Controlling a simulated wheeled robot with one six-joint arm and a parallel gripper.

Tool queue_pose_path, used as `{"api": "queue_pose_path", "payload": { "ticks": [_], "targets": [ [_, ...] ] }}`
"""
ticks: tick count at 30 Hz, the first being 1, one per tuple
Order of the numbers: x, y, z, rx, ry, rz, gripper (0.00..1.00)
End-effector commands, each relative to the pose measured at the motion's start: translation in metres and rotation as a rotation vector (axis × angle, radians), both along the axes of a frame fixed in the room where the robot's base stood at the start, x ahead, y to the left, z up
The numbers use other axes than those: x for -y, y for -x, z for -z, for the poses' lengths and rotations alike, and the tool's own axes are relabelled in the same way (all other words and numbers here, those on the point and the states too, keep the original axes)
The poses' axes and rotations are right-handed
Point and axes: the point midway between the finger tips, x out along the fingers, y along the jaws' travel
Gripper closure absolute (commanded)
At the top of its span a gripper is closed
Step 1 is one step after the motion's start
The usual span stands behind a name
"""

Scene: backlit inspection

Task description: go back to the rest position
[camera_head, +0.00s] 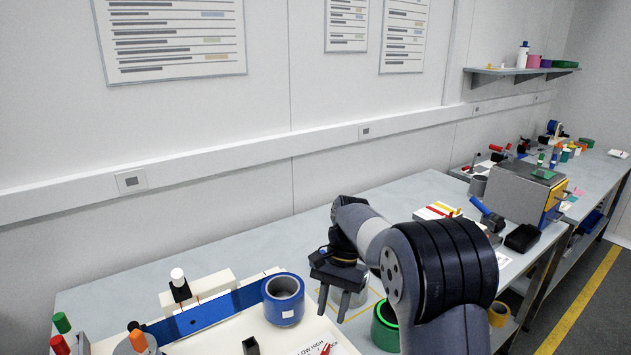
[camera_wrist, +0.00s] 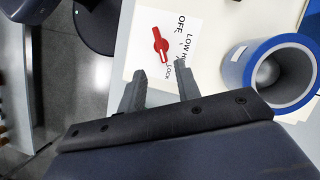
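My gripper (camera_head: 333,302) hangs over the bench, between a blue ring (camera_head: 284,300) on its left and a green ring (camera_head: 386,328) on its right. In the wrist view its two fingers (camera_wrist: 158,78) stand apart with nothing between them. The same blue ring (camera_wrist: 240,70) shows at the right of that view, with a grey inside. My arm hides part of the bench.
A pale board (camera_head: 220,335) carries a blue bar (camera_head: 205,314) and small knobs at the lower left. A grey box (camera_head: 522,190) is farther right. The rear bench strip (camera_head: 240,255) is clear.

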Motion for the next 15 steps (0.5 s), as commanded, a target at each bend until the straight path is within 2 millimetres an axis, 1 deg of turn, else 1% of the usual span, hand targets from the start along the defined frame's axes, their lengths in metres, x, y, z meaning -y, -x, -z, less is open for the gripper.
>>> {"api": "queue_pose_path", "payload": {
  "ticks": [1,3,15],
  "targets": [
    [0.0,0.0,0.001,-0.003,0.001,0.0,0.68],
    [-0.003,0.007,0.016,-0.007,0.001,-0.002,0.68],
    [-0.017,0.035,0.09,-0.007,0.001,-0.003,0.68]
  ]
}}
